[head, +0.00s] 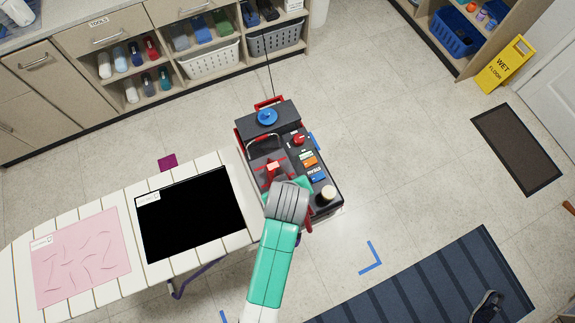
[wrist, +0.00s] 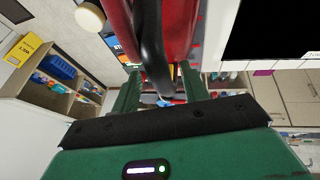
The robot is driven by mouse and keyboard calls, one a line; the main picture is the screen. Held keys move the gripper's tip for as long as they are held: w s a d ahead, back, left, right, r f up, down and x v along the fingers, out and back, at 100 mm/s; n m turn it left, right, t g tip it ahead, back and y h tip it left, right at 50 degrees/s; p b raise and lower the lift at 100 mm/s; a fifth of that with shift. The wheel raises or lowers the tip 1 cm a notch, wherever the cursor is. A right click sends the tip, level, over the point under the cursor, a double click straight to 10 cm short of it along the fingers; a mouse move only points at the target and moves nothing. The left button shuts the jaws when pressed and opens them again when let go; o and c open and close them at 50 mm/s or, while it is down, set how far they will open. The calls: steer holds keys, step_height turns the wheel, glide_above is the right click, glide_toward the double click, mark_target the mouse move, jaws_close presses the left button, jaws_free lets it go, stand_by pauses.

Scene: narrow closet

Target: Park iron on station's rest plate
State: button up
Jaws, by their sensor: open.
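The station (head: 286,113) is a dark unit with red sides at the end of the ironing board in the head view. Its top carries a red knob, coloured buttons and a red loop-like frame (head: 262,140). The rest plate cannot be clearly told apart from the rest of its top. The iron (wrist: 185,25) is red with a black handle, close above my gripper's fingertips in the wrist view. My gripper (wrist: 163,84) is open, with the handle's lower end between or just beyond its fingers. Contact cannot be told. In the head view my wrist covers part of the iron and station.
The white slatted ironing board (head: 255,240) bears a black cloth (head: 190,215) and a pink cloth (head: 80,255). A cream knob (head: 328,192) stands on the station's near right corner.

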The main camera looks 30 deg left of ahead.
steer(key=v, duration=0.9)
